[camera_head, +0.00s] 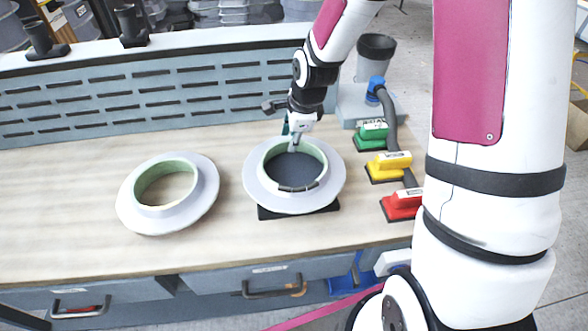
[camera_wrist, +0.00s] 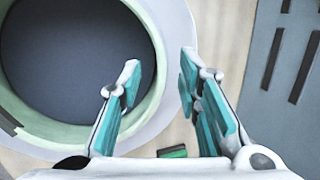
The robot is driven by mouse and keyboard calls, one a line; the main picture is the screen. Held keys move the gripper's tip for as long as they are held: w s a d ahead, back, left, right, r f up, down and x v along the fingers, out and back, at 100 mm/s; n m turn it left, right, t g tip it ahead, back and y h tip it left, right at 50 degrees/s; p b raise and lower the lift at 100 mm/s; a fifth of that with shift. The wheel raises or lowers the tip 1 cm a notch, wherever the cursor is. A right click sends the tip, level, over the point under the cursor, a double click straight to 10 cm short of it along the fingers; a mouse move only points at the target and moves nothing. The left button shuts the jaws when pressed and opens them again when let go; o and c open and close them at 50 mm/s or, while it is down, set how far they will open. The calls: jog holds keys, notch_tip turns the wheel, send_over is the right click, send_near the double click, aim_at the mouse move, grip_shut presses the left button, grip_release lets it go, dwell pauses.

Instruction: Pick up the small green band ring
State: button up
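Two pale grey flanged rings with light green inner bands lie on the bench: the left ring (camera_head: 207,195) and the right ring (camera_head: 331,186). I cannot tell which is the small green band ring; they look similar in size. My gripper (camera_head: 295,146) is at the far rim of the right ring. In the wrist view, my gripper (camera_wrist: 160,70) is open with teal-padded fingers. One finger is over the opening beside the green band (camera_wrist: 152,15), the other over the outer flange side. The rim passes between them; contact is unclear.
The right ring sits on a black base (camera_head: 265,213), with a dark piece on its near rim. A slotted panel (camera_head: 150,95) borders the back. Bare bench surrounds the left ring.

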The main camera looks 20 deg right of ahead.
jog(key=shift+w+f, duration=0.15)
jog(key=shift+f, duration=0.4)
grip_shut()
jog(key=shift+r, duration=0.2)
